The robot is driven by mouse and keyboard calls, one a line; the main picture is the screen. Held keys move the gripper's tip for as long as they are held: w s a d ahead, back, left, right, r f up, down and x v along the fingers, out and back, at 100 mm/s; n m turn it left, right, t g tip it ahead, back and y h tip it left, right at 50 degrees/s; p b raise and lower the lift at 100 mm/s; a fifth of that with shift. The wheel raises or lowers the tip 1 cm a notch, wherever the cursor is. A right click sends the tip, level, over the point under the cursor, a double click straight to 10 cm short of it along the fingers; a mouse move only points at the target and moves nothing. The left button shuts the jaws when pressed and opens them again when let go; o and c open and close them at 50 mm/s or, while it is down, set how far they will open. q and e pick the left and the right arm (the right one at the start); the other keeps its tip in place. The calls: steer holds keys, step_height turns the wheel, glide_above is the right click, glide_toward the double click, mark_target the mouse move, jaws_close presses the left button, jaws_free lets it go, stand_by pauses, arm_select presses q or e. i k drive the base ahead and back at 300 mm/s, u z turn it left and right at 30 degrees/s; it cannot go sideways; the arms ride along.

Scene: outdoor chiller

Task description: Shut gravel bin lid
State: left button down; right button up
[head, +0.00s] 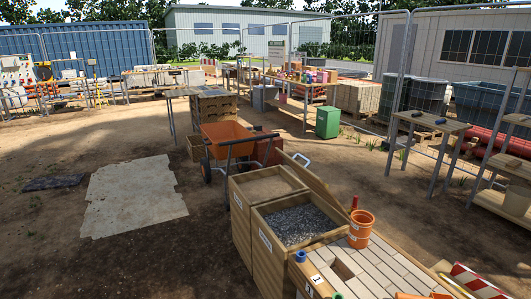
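The gravel bin (258,257) is an open wooden box in the lower middle of the head view, with a white label on its front. Grey gravel (300,222) shows inside it. A raised wooden board (318,188), which looks like the open lid, stands tilted along the right side of the bins. A grey metal handle (303,158) shows near its far end. I cannot tell whether this board is one lid or more. Neither of my grippers is in view.
A second wooden bin (266,184) with a brown top surface adjoins behind. Orange pots (361,224) and a paved bench top (372,270) stand close at the right. An orange wheelbarrow (228,138) is behind. Bare ground and a pale slab (132,196) lie open at left.

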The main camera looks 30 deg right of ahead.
mark_target(317, 181)
steer(key=i, duration=1.35)
steer(key=z, duration=2.55)
steer(key=i, duration=0.5)
steer(key=z, duration=0.05)
